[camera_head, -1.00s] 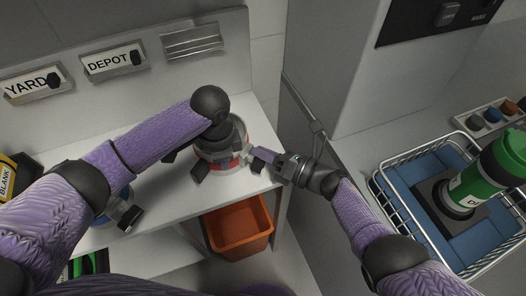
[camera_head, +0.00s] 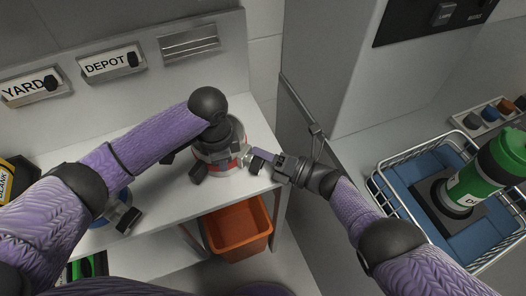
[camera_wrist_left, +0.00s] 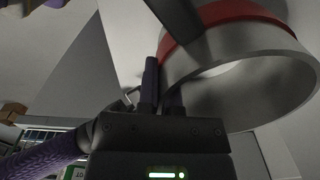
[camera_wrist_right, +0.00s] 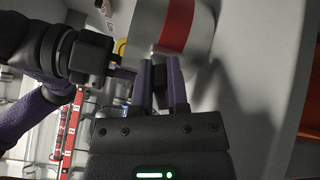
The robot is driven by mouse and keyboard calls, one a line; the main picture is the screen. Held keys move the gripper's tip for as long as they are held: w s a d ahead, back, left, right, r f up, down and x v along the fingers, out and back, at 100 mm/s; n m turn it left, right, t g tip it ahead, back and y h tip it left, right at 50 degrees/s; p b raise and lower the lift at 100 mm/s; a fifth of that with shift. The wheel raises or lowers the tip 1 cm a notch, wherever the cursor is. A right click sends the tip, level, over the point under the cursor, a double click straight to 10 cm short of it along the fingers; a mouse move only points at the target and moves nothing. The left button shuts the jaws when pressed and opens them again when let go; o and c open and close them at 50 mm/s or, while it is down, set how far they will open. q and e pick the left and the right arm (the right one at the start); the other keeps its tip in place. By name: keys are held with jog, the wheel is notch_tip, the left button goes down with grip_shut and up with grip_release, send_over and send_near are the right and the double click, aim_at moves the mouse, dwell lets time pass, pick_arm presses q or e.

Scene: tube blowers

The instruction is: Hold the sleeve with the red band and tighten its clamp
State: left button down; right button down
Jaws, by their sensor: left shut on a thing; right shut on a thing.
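The grey sleeve with the red band (camera_head: 229,166) stands on the white counter, partly hidden by my left arm in the head view. Its red band shows in the left wrist view (camera_wrist_left: 232,13) and the right wrist view (camera_wrist_right: 178,25). My left gripper (camera_wrist_left: 161,90) is shut on the sleeve's wall, a finger on each side of the rim. My right gripper (camera_head: 252,160) is at the sleeve's right side, shut on a small dark part, apparently the clamp's screw (camera_wrist_right: 160,88). How tight the clamp is cannot be told.
A blue-ringed piece (camera_head: 122,212) stands left on the counter. An orange bin (camera_head: 238,228) sits below. A tall grey cabinet (camera_head: 345,75) stands close behind my right arm. A wire basket (camera_head: 388,205) with a green-topped blower (camera_head: 490,170) is at right.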

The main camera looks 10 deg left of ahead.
jog(key=c, duration=0.6)
grip_release()
jog(key=v, duration=0.7)
jog(key=shift+d, duration=0.25)
